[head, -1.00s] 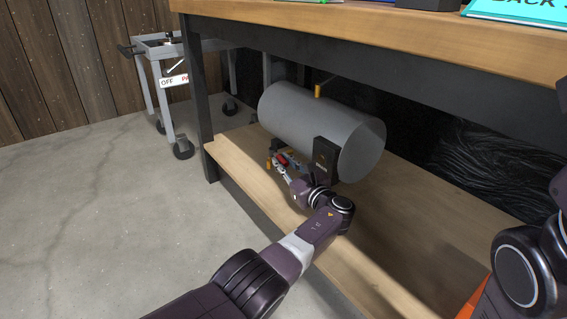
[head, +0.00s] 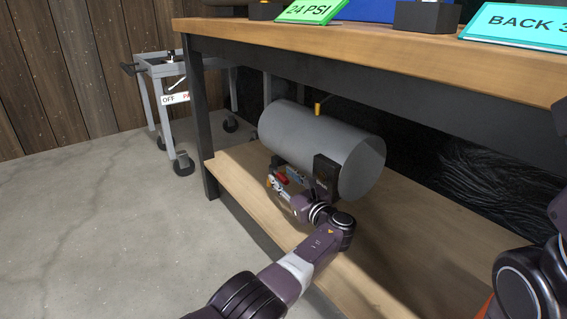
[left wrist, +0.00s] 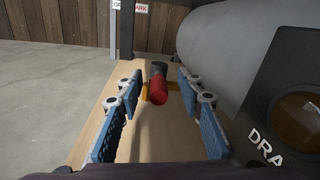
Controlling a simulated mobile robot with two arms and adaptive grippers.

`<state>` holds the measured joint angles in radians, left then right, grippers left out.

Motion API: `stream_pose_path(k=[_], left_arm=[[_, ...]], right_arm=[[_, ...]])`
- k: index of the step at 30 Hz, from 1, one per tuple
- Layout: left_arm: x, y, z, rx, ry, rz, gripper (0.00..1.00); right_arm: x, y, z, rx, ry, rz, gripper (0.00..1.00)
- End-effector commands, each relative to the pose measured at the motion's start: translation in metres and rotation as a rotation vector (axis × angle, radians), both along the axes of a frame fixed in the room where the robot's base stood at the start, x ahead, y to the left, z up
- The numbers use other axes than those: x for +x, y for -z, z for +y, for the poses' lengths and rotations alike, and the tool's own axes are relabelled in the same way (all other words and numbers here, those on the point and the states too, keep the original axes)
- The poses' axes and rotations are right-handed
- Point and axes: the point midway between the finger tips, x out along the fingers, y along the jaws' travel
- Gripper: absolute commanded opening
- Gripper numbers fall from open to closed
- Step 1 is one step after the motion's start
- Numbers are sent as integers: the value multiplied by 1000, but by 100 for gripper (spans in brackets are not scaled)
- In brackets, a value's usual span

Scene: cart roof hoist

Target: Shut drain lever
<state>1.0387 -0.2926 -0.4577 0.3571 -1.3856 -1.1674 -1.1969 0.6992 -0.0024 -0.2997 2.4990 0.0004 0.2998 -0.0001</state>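The red drain lever (head: 281,178) is by the lower front of the grey tank (head: 315,150). My left gripper (head: 284,184) is at the lever. In the left wrist view its blue-padded fingers (left wrist: 159,108) are spread wide, one on each side of the lever, with gaps on both sides. My right arm shows at the right edge of the head view, but its gripper is out of view.
The tank lies on the wooden lower shelf (head: 400,255) of a workbench, under the benchtop (head: 400,60). A dark bracket with a "DRA" label (left wrist: 262,143) stands close right of the fingers. A bench leg (head: 197,110) and a grey cart (head: 165,68) are left. Floor (head: 90,210) is clear.

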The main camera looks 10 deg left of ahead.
Motion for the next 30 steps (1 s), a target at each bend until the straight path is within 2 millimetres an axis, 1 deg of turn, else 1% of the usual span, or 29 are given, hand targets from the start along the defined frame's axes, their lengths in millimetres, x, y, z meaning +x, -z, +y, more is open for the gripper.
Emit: stream_pose_path(k=[6,11,12,15,18,23,30], left_arm=[[-1,-21,1,-3,0,-3,34],[0,-49,1,-3,0,-4,34],[0,-58,1,-3,-1,-4,34],[0,-73,2,-2,-1,-3,34],[0,-85,1,-2,-1,-1,34],[0,-92,1,-1,-1,1,34],[0,-93,1,-1,-1,1,34]], right_arm=[[-1,0,0,-1,1,-2,34],[-1,0,0,-1,1,-2,34],[-1,0,0,-1,1,-2,34],[-1,0,0,-2,2,-2,34],[-1,0,0,-2,2,-2,34],[-1,0,0,-2,2,-2,34],[-1,0,0,-2,2,-3,34]])
